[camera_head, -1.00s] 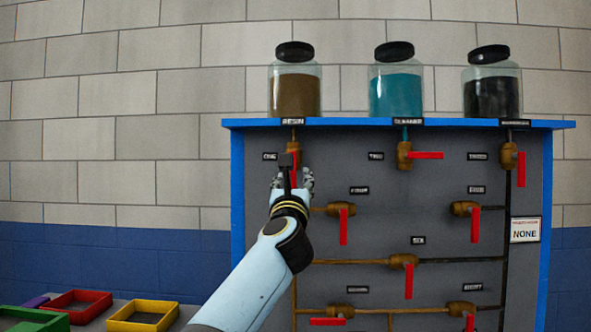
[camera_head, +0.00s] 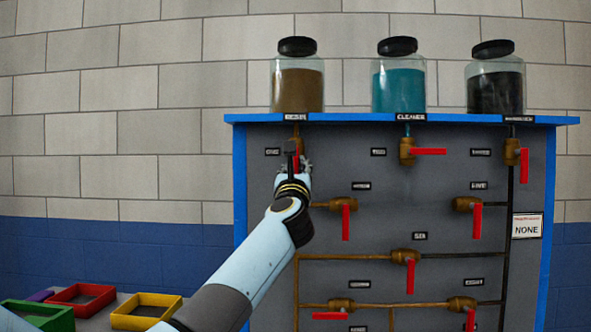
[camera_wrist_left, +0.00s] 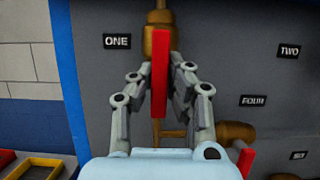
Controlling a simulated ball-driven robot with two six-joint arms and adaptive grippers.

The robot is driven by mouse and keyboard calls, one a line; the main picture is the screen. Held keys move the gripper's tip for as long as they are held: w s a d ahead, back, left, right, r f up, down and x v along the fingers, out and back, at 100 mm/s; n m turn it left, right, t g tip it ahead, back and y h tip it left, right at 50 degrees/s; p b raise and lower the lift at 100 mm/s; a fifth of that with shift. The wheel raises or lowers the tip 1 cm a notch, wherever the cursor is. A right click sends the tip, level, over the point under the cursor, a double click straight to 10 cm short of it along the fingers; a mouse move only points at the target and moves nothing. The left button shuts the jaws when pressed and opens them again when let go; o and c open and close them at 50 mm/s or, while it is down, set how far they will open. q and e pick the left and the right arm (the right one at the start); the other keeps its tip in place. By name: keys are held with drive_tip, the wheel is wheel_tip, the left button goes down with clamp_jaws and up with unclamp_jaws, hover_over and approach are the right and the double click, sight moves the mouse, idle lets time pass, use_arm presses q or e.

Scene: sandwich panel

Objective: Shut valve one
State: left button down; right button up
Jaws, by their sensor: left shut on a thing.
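Valve one has a brass body (camera_wrist_left: 160,42) and a red handle (camera_wrist_left: 160,75), below a pipe and beside the label ONE (camera_wrist_left: 117,41) in the left wrist view. The handle hangs straight down, in line with the pipe. My left gripper (camera_wrist_left: 160,85) is shut on this red handle, one finger on each side. In the head view my left gripper (camera_head: 294,168) covers most of valve one, and a bit of red shows at it. My right gripper is in neither view.
Valve two (camera_head: 428,152) has its red handle sideways. Valve four (camera_head: 345,222) is below and right of my gripper. Jars, one brown (camera_head: 297,88), stand on the blue panel top (camera_head: 350,118). Coloured trays (camera_head: 145,312) lie at lower left.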

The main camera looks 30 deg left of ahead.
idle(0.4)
use_arm(q)
drive_tip(key=shift+w+d+f+n+g+y+b, duration=0.15)
drive_tip(key=shift+n+g+y+b, duration=0.15)
drive_tip(key=shift+n+b, duration=0.4)
drive_tip(key=shift+w+d+r+n+g+y+b, duration=0.45)
drive_tip(key=shift+n+g+b, duration=0.9)
drive_tip(key=shift+n+b, duration=1.75)
drive_tip(key=shift+w+d+r+n+g+y+b, duration=0.5)
drive_tip(key=shift+n+g+b, duration=1.3)
drive_tip(key=shift+n, duration=2.15)
drive_tip(key=shift+d+r+n+g+y+b, duration=0.25)
drive_tip(key=shift+d+r+n+g+b, duration=0.5)
drive_tip(key=shift+n+b, duration=2.55)
drive_tip(key=shift+a+r+n+g, duration=0.1)
drive_tip(key=shift+a+n+g, duration=0.1)
drive_tip(key=shift+n+g, duration=0.15)
drive_tip(key=c, duration=1.3)
unclamp_jaws()
drive_tip(key=shift+s+r+p, duration=0.1)
drive_tip(key=shift+p, duration=0.2)
drive_tip(key=shift+r, duration=0.1)
